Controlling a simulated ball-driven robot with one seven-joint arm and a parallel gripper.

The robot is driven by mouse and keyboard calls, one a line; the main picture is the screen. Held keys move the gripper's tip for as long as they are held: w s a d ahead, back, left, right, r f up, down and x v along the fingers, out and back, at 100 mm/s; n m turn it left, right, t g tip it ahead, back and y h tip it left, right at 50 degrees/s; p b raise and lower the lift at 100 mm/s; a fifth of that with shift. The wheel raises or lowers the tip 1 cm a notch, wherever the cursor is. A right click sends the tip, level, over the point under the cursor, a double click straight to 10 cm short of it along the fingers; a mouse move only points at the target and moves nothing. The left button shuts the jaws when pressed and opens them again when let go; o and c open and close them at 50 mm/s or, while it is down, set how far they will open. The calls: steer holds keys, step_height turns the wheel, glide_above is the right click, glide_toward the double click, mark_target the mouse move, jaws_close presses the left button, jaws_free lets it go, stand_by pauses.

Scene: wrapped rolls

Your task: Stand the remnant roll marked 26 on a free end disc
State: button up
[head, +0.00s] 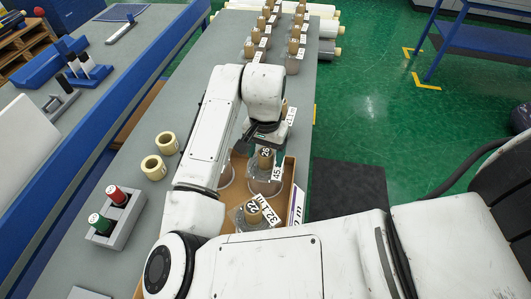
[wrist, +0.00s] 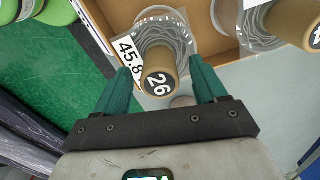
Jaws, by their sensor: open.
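The remnant roll marked 26 (wrist: 158,83) is a brown core with a black numbered cap and clear-wrapped film around its lower part. Its white tag reads 45.8. In the head view this roll (head: 265,158) stands in the cardboard box (head: 291,190) below my gripper (head: 263,134). In the wrist view my gripper (wrist: 162,82) is open, with one green finger on each side of the core. I cannot tell whether the fingers touch it. A pale round rim (wrist: 226,18), partly cut off, lies beside the roll; I cannot tell whether it is an end disc.
A roll marked 22 (head: 254,210) stands at the box's near end. More tagged rolls (head: 262,38) stand along the far table. Two cream rings (head: 160,154) and a grey holder with red and green pieces (head: 115,214) are at left. A dark mat lies on the floor at right.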

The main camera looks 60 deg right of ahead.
step_height(320, 180, up, 10)
stand_by(0.4)
stand_by(0.5)
